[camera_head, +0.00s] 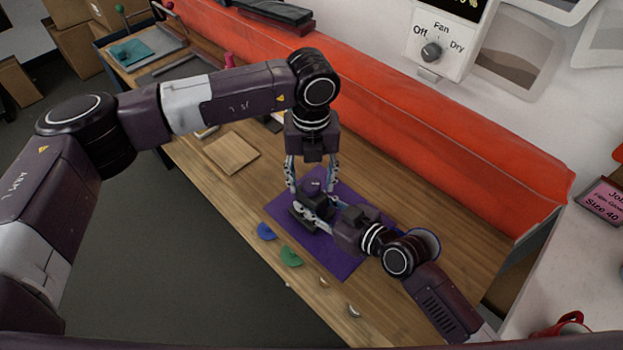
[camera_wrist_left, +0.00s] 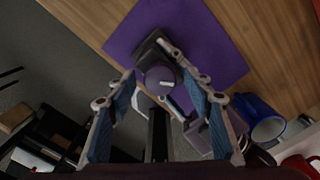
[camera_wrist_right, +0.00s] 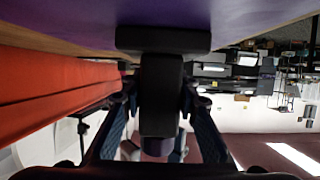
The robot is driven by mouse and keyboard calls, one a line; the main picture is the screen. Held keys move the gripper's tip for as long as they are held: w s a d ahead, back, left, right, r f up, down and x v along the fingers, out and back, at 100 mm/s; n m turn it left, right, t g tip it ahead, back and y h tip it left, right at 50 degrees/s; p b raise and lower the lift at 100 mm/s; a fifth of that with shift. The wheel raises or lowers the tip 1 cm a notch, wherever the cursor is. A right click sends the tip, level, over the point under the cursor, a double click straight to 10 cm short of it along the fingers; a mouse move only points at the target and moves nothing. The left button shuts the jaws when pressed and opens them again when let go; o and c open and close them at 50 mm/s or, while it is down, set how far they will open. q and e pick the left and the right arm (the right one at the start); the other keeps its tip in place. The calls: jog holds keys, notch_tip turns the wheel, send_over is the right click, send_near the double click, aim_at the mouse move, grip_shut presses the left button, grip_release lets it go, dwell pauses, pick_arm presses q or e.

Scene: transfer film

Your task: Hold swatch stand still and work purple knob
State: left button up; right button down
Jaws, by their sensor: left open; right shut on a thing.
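The swatch stand (camera_wrist_left: 147,46) is dark, with a base on the purple mat (camera_head: 344,267) and a round purple knob (camera_wrist_left: 159,78) with a white mark. The knob also shows in the head view (camera_head: 311,185). My left gripper (camera_wrist_left: 160,88) points down above the stand, open, its fingers on either side of the knob with gaps. My right gripper (camera_head: 317,210) comes in low from the right and is shut on the stand. In the right wrist view the stand's dark post (camera_wrist_right: 161,95) is between its fingers; the exact contact is partly hidden.
Blue (camera_head: 266,231) and green (camera_head: 290,256) pieces lie near the table's front edge. A blue mug (camera_wrist_left: 258,117) stands beside my right arm. A wooden square (camera_head: 231,153) lies left of the mat. A long orange-red form (camera_head: 430,125) runs along the back.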

pick_arm(q)
jog(key=c, duration=1.2)
jog(key=shift+o, duration=0.2)
jog(key=m, duration=0.3)
jog(key=shift+m, duration=2.1)
jog(key=o, duration=1.2)
jog(key=shift+c, duration=0.2)
